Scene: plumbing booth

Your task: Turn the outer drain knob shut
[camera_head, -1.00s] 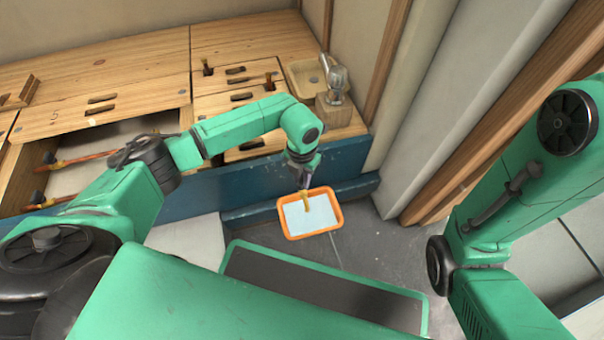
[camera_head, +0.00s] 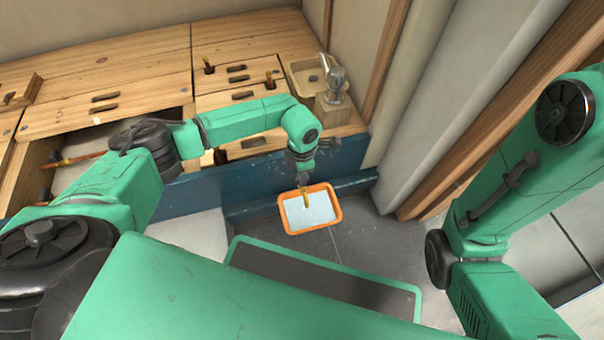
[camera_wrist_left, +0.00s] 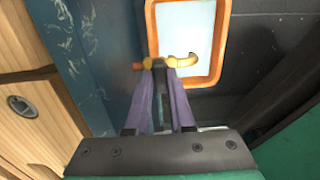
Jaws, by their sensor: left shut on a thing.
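The brass drain spout (camera_head: 305,191) shows just below my left gripper (camera_head: 302,177) at the blue front of the bench. In the left wrist view the curved brass outlet (camera_wrist_left: 184,61) is to the right of the fingertips, with a small orange-brown end at their left. My left gripper (camera_wrist_left: 161,66) has its purple fingers closed together at the brass drain fitting. It is shut on the outer drain knob, which the fingertips mostly hide. I cannot tell the knob's angle. My right arm is at the right of the head view; its gripper is out of view.
An orange-rimmed tray (camera_head: 285,222) with a pale inside sits on the floor below the drain. A wooden bench (camera_head: 150,65) with a basin and metal faucet (camera_head: 334,84) stands behind. The blue panel (camera_head: 190,200) is close to my left gripper.

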